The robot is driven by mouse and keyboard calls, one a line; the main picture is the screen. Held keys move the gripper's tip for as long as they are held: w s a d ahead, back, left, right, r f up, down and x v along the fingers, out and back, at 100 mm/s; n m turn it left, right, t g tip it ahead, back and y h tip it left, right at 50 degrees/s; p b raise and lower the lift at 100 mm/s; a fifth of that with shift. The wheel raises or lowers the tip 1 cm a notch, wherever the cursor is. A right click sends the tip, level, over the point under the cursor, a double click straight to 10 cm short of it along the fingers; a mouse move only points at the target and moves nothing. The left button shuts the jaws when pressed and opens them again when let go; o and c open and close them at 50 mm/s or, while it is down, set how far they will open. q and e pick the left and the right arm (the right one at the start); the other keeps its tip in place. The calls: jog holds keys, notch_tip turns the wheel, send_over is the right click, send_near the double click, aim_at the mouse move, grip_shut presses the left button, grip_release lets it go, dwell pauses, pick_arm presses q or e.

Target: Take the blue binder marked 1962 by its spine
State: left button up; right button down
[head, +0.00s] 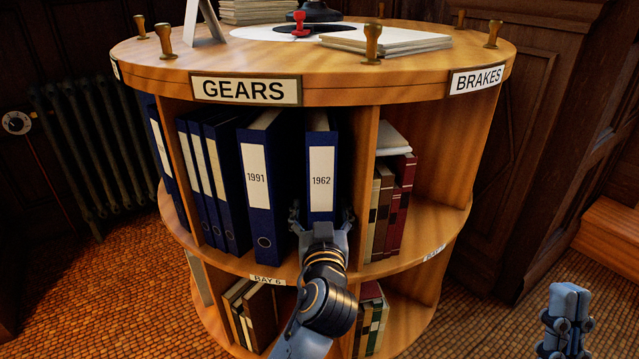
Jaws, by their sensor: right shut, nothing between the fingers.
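The blue binder marked 1962 (321,135) stands upright on the upper shelf, its white label facing me. Its lower end is hidden behind my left gripper (321,215). That gripper is open, with one finger to each side of the lower spine; the fingers look spread wider than the binder, and I cannot tell whether they touch it. My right gripper (567,318) is at the bottom right, away from the shelf, shut and empty, with its fingers together pointing up.
The blue binder marked 1991 (256,180) leans slightly to the left of 1962, with more blue binders (205,185) beyond. A wooden divider (359,160) stands close on the right, with dark red books (400,205) behind it. The round top (340,82) overhangs the bay.

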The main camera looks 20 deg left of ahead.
pick_arm(q)
jog(key=shift+w+a, duration=0.15)
jog(key=shift+w, duration=0.4)
grip_shut()
jog(key=shift+r, duration=0.1)
